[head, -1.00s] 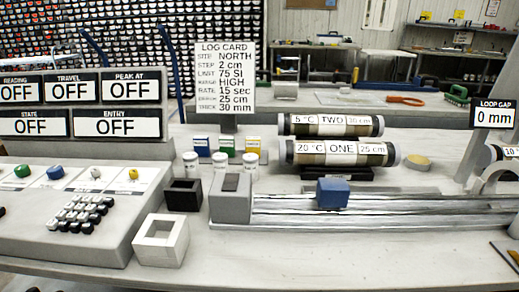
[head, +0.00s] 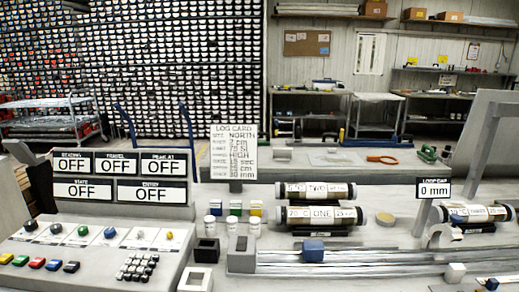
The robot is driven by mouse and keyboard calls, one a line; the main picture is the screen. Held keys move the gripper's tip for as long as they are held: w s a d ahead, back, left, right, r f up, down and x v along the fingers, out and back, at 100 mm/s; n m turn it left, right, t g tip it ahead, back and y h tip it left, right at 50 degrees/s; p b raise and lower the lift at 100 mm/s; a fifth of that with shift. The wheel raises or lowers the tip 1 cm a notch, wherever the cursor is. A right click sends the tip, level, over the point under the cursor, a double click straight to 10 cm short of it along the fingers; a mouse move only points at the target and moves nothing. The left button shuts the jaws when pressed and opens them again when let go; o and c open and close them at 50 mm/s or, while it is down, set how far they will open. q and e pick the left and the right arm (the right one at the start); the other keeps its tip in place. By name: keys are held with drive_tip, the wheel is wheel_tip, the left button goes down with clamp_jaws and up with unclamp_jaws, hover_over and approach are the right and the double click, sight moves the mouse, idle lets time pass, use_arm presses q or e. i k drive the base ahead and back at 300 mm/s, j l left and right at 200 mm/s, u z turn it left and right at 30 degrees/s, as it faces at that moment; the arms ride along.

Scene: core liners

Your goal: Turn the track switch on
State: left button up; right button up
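A grey block (head: 241,262) stands at the left end of the metal track (head: 380,258). It has a dark upright rectangle (head: 241,243) on its top, which may be the track switch; its setting is too small to tell. A blue block (head: 313,251) sits on the track near its left end. The console's display panel has a TRAVEL readout (head: 116,163) that says OFF. The other readouts on the panel also say OFF. Neither of my grippers is in view.
The sloped console (head: 95,250) with coloured buttons and a keypad fills the lower left. A white hollow block (head: 195,279) and a black one (head: 207,250) stand between console and track. Core cylinders (head: 320,215) lie behind the track. A LOOP GAP sign (head: 434,188) reads 0 mm.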

sight(31, 225)
drive_tip(key=u, duration=1.55)
drive_tip(key=i+j+z, duration=0.5)
drive_tip(key=j, duration=0.15)
drive_tip(key=i+j+z, duration=0.25)
drive_tip(key=j, duration=0.15)
drive_tip(key=i+j+z, duration=0.15)
drive_tip(key=j+z, duration=0.15)
drive_tip(key=i+j+z, duration=0.1)
drive_tip(key=j+z, duration=0.15)
drive_tip(key=j, duration=0.3)
drive_tip(key=i+j+z, duration=0.1)
drive_tip(key=j+z, duration=0.15)
drive_tip(key=j, duration=0.25)
drive_tip(key=j+z, duration=0.25)
drive_tip(key=j, duration=0.2)
